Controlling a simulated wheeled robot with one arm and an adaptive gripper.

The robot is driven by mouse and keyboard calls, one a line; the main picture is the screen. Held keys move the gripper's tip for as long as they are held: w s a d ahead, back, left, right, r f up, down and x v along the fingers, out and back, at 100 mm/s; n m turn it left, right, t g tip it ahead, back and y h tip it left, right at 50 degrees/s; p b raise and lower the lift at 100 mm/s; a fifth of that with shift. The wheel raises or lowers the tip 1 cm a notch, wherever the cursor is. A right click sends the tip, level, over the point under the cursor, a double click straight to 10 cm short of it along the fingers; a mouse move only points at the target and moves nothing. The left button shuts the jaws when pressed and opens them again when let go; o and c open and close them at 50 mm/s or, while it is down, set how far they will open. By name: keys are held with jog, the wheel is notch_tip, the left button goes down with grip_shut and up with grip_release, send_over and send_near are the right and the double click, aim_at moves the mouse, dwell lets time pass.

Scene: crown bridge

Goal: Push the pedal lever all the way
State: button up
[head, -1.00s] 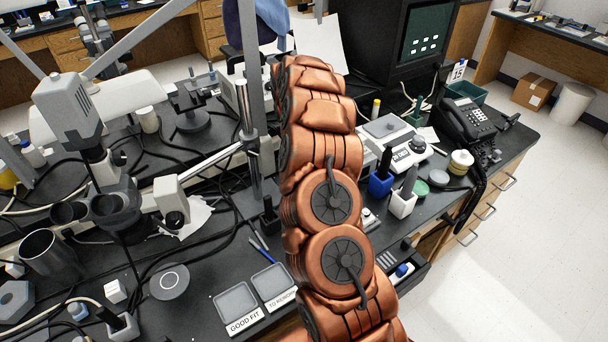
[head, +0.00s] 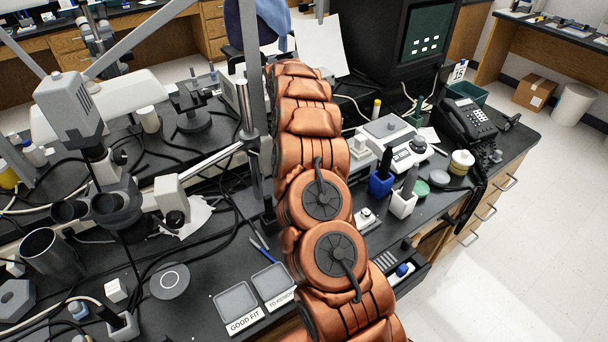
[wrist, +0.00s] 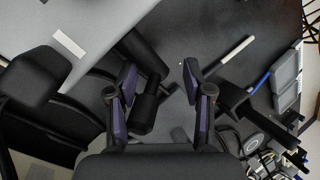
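No part is clearly recognisable as the pedal lever in either view. In the wrist view my gripper (wrist: 159,82) is open, its two dark fingers with purple sides set apart. A black cylindrical part (wrist: 145,108) shows between the fingers, closer to the left one. I cannot tell whether it is the lever or whether a finger touches it. In the head view my copper-coloured arm rises through the middle, and the gripper is hidden.
The black bench holds a microscope (head: 115,205), two trays by a "GOOD FIT" label (head: 243,323), cables, a white-topped device (head: 388,135) and a telephone (head: 470,118). A dark monitor (head: 400,50) stands behind. In the wrist view a white stick (wrist: 237,50) lies on a dark surface.

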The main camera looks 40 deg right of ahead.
jog(key=shift+w, duration=0.15)
dwell(0.3)
jog(key=shift+r, duration=0.2)
jog(key=shift+r, duration=0.25)
notch_tip(320, 180, up, 9)
jog(key=shift+r, duration=0.1)
